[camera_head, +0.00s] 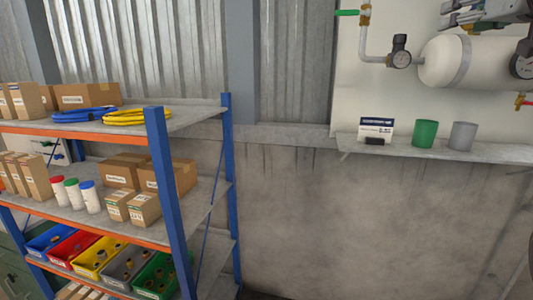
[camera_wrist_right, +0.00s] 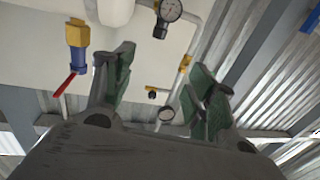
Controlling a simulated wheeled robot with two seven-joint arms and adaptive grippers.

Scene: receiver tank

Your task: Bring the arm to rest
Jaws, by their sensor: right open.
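My right gripper (camera_head: 450,12) is at the top right of the head view, in front of the upper part of the white receiver tank (camera_head: 450,62). In the right wrist view its two green-padded fingers (camera_wrist_right: 163,85) stand wide apart with nothing between them. The tank shows partly at the top of that view (camera_wrist_right: 115,10). Whether the gripper touches anything is not clear. My left gripper is not in view.
Below, a ledge (camera_head: 500,153) holds a sign, a green cup (camera_head: 425,133) and a grey cup (camera_head: 462,136). A loaded shelf rack (camera_head: 172,180) stands at left.

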